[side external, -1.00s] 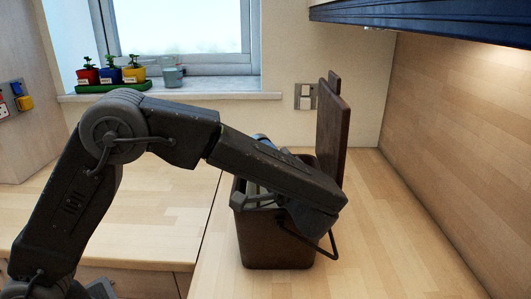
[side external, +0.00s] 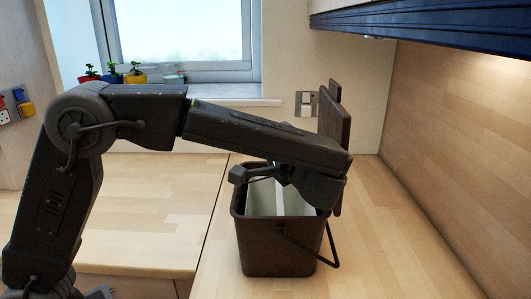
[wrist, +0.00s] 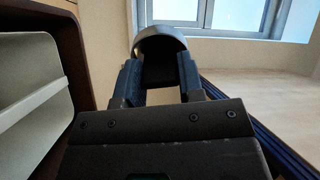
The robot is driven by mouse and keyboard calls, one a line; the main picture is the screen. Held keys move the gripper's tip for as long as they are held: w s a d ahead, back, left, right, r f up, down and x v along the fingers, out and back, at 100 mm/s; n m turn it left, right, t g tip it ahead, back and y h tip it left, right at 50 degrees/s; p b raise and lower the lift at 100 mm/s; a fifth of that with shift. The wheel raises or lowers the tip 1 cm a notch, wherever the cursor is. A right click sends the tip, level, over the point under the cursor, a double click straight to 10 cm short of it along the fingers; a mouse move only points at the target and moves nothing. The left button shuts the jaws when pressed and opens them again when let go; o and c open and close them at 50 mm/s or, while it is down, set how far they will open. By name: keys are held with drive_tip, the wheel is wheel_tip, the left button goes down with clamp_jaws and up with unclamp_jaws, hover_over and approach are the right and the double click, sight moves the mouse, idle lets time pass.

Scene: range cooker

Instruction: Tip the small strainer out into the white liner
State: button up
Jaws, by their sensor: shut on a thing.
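The brown caddy (side external: 272,250) stands upright on the worktop with its lid (side external: 335,140) raised behind it. The white liner (side external: 258,202) shows inside it, and in the wrist view its pale edge (wrist: 38,105) is at the left. My gripper (side external: 262,174) is above the caddy's opening, pointing left. In the wrist view, my gripper (wrist: 160,85) is shut on the small strainer (wrist: 162,40), a dark piece with a grey curved rim between the two fingers. The strainer's contents are hidden.
Potted plants (side external: 112,78) stand on the window sill at the back left, partly hidden by my arm. A socket (side external: 306,104) is on the back wall. A dark blue shelf (side external: 430,38) hangs at the upper right. The worktop right of the caddy is clear.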

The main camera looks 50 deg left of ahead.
drive_tip(key=h, duration=0.2)
drive_tip(key=f+g+h, duration=0.1)
drive_tip(key=h, duration=0.2)
drive_tip(key=a+f+g+h, duration=0.1)
drive_tip(key=h, duration=0.2)
drive_tip(key=shift+w+f, duration=0.1)
drive_tip(key=r+h, duration=0.1)
drive_tip(key=h, duration=0.1)
drive_tip(key=shift+r+g+h, duration=0.3)
drive_tip(key=shift+r+g, duration=0.1)
drive_tip(key=r+h, duration=0.1)
drive_tip(key=r+g+h, duration=0.1)
drive_tip(key=h, duration=0.1)
drive_tip(key=shift+a+h, duration=0.2)
drive_tip(key=shift+h, duration=0.1)
drive_tip(key=r+h, duration=0.1)
drive_tip(key=h, duration=0.1)
drive_tip(key=r+g+h, duration=0.1)
drive_tip(key=h, duration=0.1)
drive_tip(key=shift+w+a+r, duration=0.1)
drive_tip(key=shift+a, duration=0.1)
